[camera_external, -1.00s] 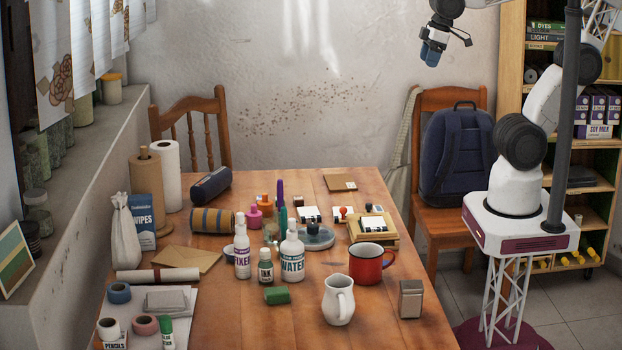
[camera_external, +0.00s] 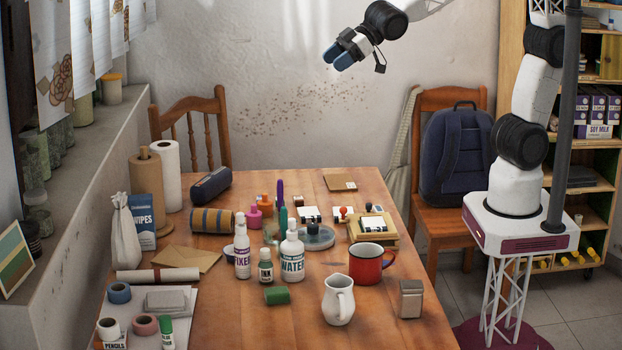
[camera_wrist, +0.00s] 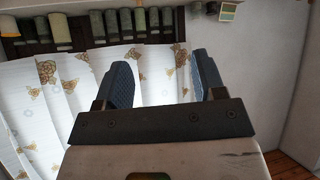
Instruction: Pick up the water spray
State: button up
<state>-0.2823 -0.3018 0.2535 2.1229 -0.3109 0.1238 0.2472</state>
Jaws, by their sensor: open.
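The water spray (camera_external: 292,258) is a white bottle lettered "WATER" with a white top. It stands upright near the middle of the wooden table in the external view. My gripper (camera_external: 338,60) is high above the back of the table, well away from the water spray. In the wrist view its two blue fingers (camera_wrist: 158,82) are apart with nothing between them. The water spray is not in the wrist view.
A red mug (camera_external: 366,268), a white pitcher (camera_external: 338,300) and a green block (camera_external: 277,296) stand near the water spray. A grey dish (camera_external: 318,238) and a purple-topped item (camera_external: 281,200) are behind it.

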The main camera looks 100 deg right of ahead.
jog(key=w+a+f+n+y, duration=0.1)
jog(key=w+a+n+y, duration=0.15)
jog(key=a, duration=0.65)
jog(key=w+a+f+n+y, duration=0.1)
jog(key=w+a+y, duration=0.3)
jog(key=a, duration=0.5)
jog(key=w+a+f+n+y, duration=0.2)
jog(key=w+a+y, duration=0.1)
jog(key=a, duration=0.7)
send_near(288, 237)
jog(key=shift+w+a+f+t+h, duration=0.1)
jog(key=shift+w+a+t+h, duration=0.15)
jog(key=shift+a, duration=0.35)
jog(key=shift+w+a+f+t, duration=0.15)
jog(key=shift+w+a, duration=0.2)
jog(key=shift+a, duration=0.25)
jog(key=shift+w+a, duration=0.1)
jog(key=shift+x, duration=1.2)
jog(key=shift+x, duration=2.55)
jog(key=shift+w, duration=0.1)
